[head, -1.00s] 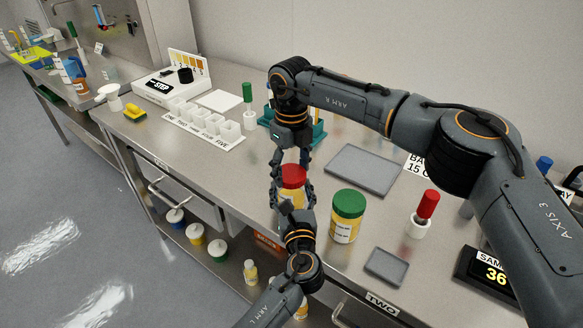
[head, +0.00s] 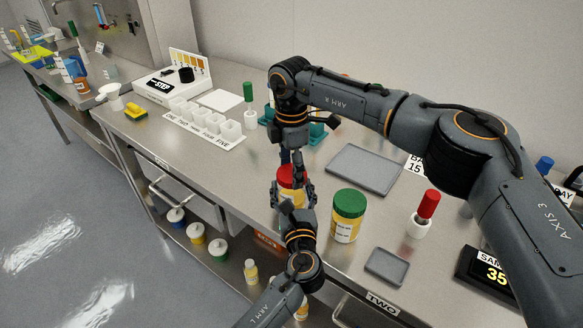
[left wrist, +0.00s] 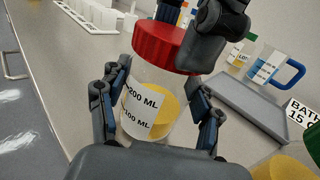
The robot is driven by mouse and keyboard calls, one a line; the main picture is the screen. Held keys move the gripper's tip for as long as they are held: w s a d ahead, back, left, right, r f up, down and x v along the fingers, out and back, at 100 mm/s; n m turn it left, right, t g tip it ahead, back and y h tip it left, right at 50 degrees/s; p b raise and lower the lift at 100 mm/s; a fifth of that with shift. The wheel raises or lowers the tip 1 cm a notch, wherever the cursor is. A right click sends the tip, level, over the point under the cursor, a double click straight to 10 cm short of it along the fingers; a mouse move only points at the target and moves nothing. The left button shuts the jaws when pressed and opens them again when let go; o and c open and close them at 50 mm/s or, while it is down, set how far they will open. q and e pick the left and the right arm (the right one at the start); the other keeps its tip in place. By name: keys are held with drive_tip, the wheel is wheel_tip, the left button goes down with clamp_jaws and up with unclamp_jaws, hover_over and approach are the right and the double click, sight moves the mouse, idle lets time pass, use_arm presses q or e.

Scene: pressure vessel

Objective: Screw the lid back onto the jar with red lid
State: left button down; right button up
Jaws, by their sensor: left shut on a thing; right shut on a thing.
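The jar with the red lid stands on the steel bench in the middle of the head view. In the left wrist view the jar (left wrist: 152,100) is clear, with white volume labels and yellow contents. Its red lid (left wrist: 160,44) sits on the jar's top and also shows in the head view (head: 288,176). My left gripper (left wrist: 160,112) is shut on the jar body, one finger on each side. My right gripper (head: 292,165) is above the jar, shut on the lid; its dark fingers hide part of the lid's rim.
A jar with a green lid (head: 347,214) stands close to the right. A grey tray (head: 363,168) lies behind it, a smaller tray (head: 385,266) in front. A red-capped bottle (head: 424,213) stands further right. A row of white cups (head: 208,122) is at the left.

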drive_tip(key=m, duration=0.7)
drive_tip(key=shift+w, duration=0.1)
drive_tip(key=o, duration=1)
drive_tip(key=shift+c, duration=0.2)
drive_tip(key=shift+r, duration=0.15)
wheel_tip(320, 180, up, 12)
use_arm(q)
drive_tip(key=shift+c, duration=1)
unclamp_jaws()
drive_tip(key=shift+s, duration=0.1)
drive_tip(key=s, duration=0.4)
drive_tip(key=s+d, duration=0.1)
drive_tip(key=s, duration=0.6)
drive_tip(key=shift+s+d, duration=0.25)
drive_tip(key=shift+s, duration=0.15)
